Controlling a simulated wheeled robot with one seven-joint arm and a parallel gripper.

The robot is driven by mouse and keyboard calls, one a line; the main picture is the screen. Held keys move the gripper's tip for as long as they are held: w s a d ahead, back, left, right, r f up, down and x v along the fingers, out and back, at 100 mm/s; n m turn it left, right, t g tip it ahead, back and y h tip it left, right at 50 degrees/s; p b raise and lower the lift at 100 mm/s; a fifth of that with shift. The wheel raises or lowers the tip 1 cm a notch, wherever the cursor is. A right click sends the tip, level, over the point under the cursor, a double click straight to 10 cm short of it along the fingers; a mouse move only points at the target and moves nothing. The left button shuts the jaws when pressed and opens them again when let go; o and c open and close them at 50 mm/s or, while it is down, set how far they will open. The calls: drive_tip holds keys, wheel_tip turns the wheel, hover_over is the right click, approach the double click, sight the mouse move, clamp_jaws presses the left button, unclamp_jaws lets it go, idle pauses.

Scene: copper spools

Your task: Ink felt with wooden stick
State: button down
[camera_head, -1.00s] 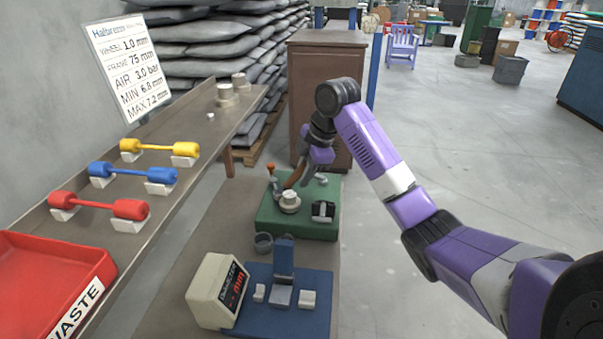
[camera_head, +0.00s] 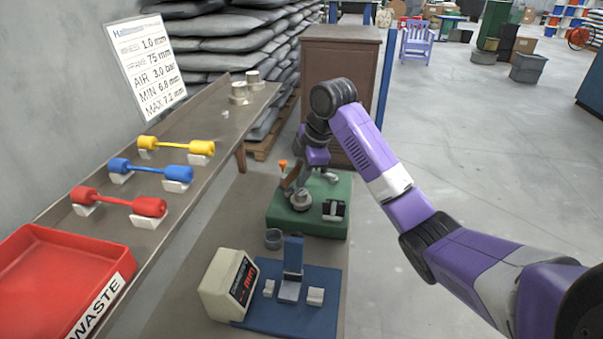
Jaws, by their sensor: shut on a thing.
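My gripper (camera_head: 304,174) is small in the view, over the back of the green fixture (camera_head: 338,222). It is shut on a brown, tilted stick (camera_head: 292,180), which looks like the wooden stick; the fingers are partly hidden and blurred by distance. The stick's lower end is close to a pale round piece (camera_head: 301,201) on the fixture, and I cannot tell whether they touch. I cannot make out the felt for sure. A grey cup (camera_head: 274,239) stands in front of the fixture; its contents are too small to tell.
An orange-tipped post (camera_head: 283,164) rises beside the stick, and a black-and-white block (camera_head: 333,209) sits on the fixture's right. A blue base with a display box (camera_head: 230,285) stands nearer. A side shelf holds yellow, blue and red spools (camera_head: 120,203) and a red waste tray (camera_head: 105,262).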

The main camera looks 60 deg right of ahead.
drive_tip(key=shift+r+p, duration=2.3)
drive_tip(key=shift+r, duration=0.6)
drive_tip(key=shift+r, duration=0.1)
wheel_tip(320, 180, up, 3)
drive_tip(key=p, duration=0.3)
drive_tip(key=shift+s, duration=0.1)
